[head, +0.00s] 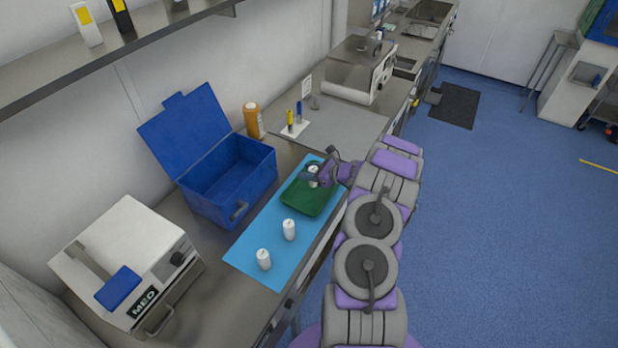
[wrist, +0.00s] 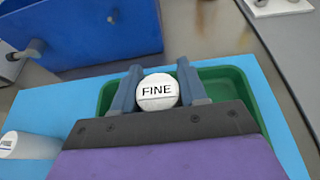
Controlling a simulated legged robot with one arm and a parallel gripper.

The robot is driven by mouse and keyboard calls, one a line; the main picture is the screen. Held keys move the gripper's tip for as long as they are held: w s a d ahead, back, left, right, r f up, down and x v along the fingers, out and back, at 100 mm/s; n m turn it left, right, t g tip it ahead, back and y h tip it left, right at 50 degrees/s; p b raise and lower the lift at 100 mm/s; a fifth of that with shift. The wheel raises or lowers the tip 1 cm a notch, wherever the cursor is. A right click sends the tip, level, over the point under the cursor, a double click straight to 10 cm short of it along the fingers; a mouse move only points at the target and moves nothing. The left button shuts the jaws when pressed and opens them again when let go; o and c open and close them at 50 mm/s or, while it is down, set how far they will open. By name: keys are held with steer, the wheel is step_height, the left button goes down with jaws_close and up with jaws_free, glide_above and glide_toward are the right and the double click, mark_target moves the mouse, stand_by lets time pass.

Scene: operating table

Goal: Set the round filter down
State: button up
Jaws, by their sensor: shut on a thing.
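The round filter (wrist: 157,92) is white with "FINE" printed on its top. My gripper (wrist: 158,88) is shut on it, one finger on each side. In the head view my gripper (head: 312,176) holds the filter over the far end of the green tray (head: 310,204). The tray (wrist: 238,78) lies below the fingers in the wrist view. I cannot tell whether the filter touches the tray floor. The tray rests on a blue mat (head: 248,252).
Two white cylinders (head: 289,229) (head: 264,259) stand on the mat nearer the front. An open blue box (head: 232,185) is left of the tray. A white MED device (head: 125,260) stands at the near left. An orange bottle (head: 253,121) and a small pen stand (head: 295,130) are farther back.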

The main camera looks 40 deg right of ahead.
steer(key=shift+w+d+f, duration=0.1)
steer(key=shift+d+f, duration=0.05)
steer(key=shift+f, duration=1.65)
steer(key=o, duration=1.1)
steer(key=shift+c, duration=0.2)
